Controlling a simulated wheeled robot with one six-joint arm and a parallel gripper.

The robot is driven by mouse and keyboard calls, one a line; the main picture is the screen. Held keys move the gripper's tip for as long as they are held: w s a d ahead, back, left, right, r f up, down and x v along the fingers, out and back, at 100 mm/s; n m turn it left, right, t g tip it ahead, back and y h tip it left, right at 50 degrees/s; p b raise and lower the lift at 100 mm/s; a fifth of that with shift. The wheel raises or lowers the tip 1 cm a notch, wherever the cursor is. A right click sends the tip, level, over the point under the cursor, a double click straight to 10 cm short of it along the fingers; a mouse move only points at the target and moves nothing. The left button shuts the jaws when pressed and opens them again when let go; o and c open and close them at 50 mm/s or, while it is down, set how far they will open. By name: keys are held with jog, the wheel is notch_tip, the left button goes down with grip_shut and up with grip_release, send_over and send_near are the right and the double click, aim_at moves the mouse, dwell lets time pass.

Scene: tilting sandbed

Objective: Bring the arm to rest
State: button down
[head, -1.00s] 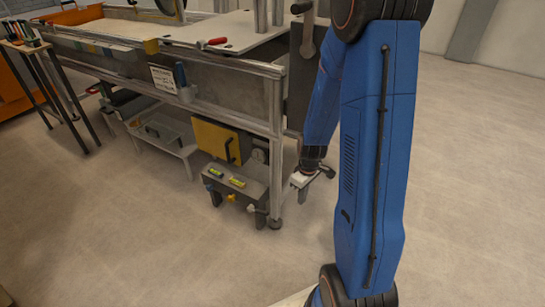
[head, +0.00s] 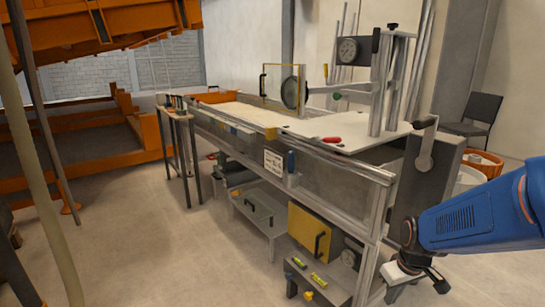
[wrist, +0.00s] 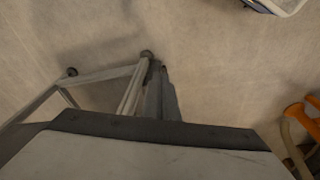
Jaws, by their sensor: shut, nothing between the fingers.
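My blue arm (head: 480,222) comes in from the right edge in the head view and reaches beside the near right end of the sandbed. My gripper (head: 392,293) hangs at its end, low beside the bench's corner leg, with its fingers pointing down. It looks shut and empty. Whether it touches the leg I cannot tell. In the wrist view, a broad pale body with a dark edge fills the bottom, and narrow grey parts stick out beyond it over bare floor.
The sandbed bench (head: 330,160) stands close left of the arm, with a hand crank (head: 426,145) at its end. A yellow-fronted box (head: 309,232) sits below. A dark chair (head: 474,120) and orange tub (head: 482,160) are behind.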

jog(key=s+a+r+m+t, duration=0.2)
jog(key=s+a+r+m, duration=0.1)
jog(key=s+r, duration=1.1)
jog(key=shift+s+a+r+t, duration=0.4)
jog(key=shift+s+a, duration=0.15)
jog(key=shift+a, duration=0.15)
